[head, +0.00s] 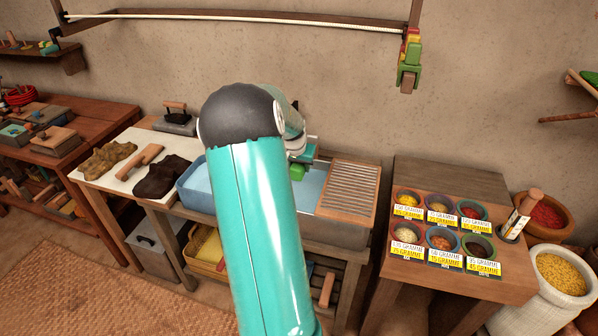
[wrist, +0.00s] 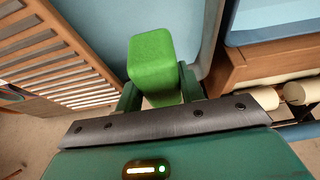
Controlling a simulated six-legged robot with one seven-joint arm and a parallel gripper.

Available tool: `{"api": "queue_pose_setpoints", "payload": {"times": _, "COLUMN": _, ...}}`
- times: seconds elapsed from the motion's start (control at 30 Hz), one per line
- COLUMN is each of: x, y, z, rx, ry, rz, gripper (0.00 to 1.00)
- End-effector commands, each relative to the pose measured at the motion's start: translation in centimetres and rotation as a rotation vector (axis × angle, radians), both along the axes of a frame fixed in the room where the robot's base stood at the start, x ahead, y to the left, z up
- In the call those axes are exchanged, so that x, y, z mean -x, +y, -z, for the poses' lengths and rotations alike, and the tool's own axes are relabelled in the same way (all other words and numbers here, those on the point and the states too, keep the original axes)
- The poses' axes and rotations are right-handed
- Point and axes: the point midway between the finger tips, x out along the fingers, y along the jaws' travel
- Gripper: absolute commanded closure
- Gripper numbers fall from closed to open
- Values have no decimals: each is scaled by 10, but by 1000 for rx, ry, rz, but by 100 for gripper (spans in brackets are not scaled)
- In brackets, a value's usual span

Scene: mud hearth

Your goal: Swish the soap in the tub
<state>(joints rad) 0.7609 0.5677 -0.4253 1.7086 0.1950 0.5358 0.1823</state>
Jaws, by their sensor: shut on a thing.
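In the wrist view a bright green block, the soap (wrist: 152,62), is held between the green fingers of my gripper (wrist: 160,88). In the head view my arm covers much of the middle, and my gripper (head: 300,160) shows just past it with the green soap (head: 297,172) below. The soap is over the tub. I cannot tell whether it touches the water.
A ribbed wooden washboard (head: 349,188) is right of the tub. A table with small labelled bowls (head: 440,237) is further right. A rail (head: 230,15) hangs above.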

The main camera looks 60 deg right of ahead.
Motion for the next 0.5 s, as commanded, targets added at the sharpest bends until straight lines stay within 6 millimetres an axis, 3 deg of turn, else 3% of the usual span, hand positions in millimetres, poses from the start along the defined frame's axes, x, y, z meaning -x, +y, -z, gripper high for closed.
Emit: {"api": "queue_pose_setpoints", "payload": {"times": 0.5, "x": -1, "y": 0, "z": -46, "rx": 2, "ry": -1, "rz": 0, "gripper": 80}}
